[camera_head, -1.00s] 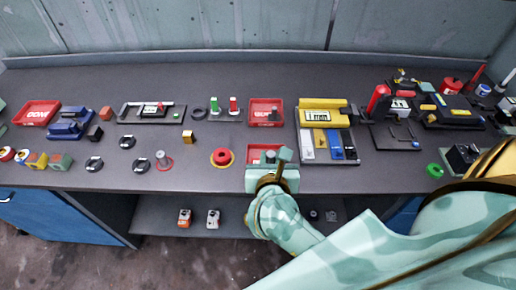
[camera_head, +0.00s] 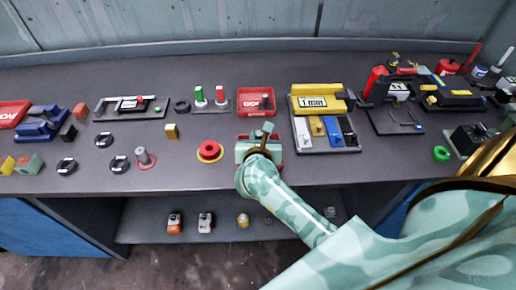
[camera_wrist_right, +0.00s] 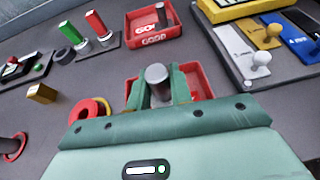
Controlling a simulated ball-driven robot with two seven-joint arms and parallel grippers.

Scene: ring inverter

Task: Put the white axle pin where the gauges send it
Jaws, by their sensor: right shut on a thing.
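My right gripper (camera_head: 260,138) is shut on a grey-white cylindrical pin, probably the white axle pin (camera_wrist_right: 157,80). The pin stands about upright between the green fingers in the right wrist view. The gripper is over the near red tray (camera_wrist_right: 198,80), whose inside is mostly hidden; I cannot tell whether the pin touches its floor. The far red tray (camera_head: 249,108), marked GOOD, holds a grey pin (camera_head: 266,102). A yellow gauge (camera_head: 318,103) reads "1 mm"; another gauge (camera_head: 130,105) lies to the left. My left gripper is not in view.
A rack (camera_head: 325,148) with white, yellow, blue and dark blocks is right of the trays. The bench's front edge is close below the gripper.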

